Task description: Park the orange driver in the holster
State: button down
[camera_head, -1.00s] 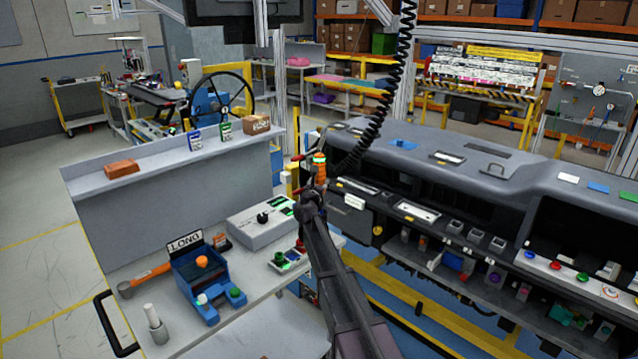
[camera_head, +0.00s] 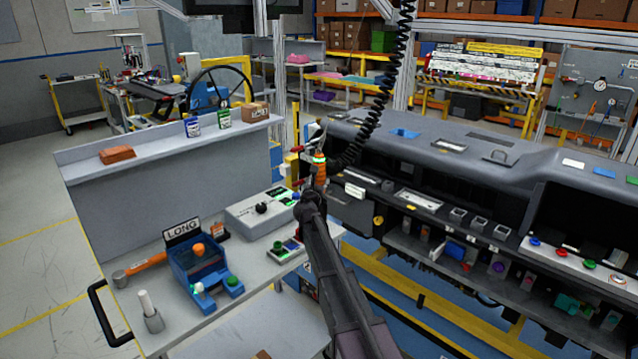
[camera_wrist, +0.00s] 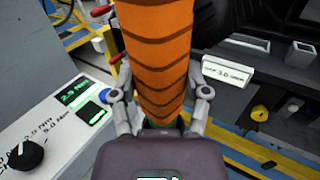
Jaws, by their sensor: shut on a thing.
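The orange driver (camera_head: 320,172) with dark spiral bands stands roughly upright in my gripper (camera_head: 318,190). The black coiled cord (camera_head: 382,110) hangs down close by its top. In the wrist view the driver (camera_wrist: 158,55) fills the upper middle, between the two fingers of my gripper (camera_wrist: 158,98), which is shut on it. The driver's ends are cut off or hidden there. Red-tipped parts (camera_head: 297,157) show just left of the driver, on or near a yellow post. I cannot tell for sure which part is the holster.
The dark dashboard module (camera_head: 450,185) is close on the right, with a white torque label (camera_wrist: 236,72). A blue fixture (camera_head: 205,265) sits front left.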

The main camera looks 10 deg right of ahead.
jog(key=shift+f+b, duration=0.7)
jog(key=shift+f, duration=0.35)
dwell(0.7)
grip_release()
jog(key=shift+s, duration=0.1)
jog(key=v, duration=0.7)
dwell(0.4)
jog(key=shift+s+a, duration=0.15)
jog(key=shift+s, duration=0.05)
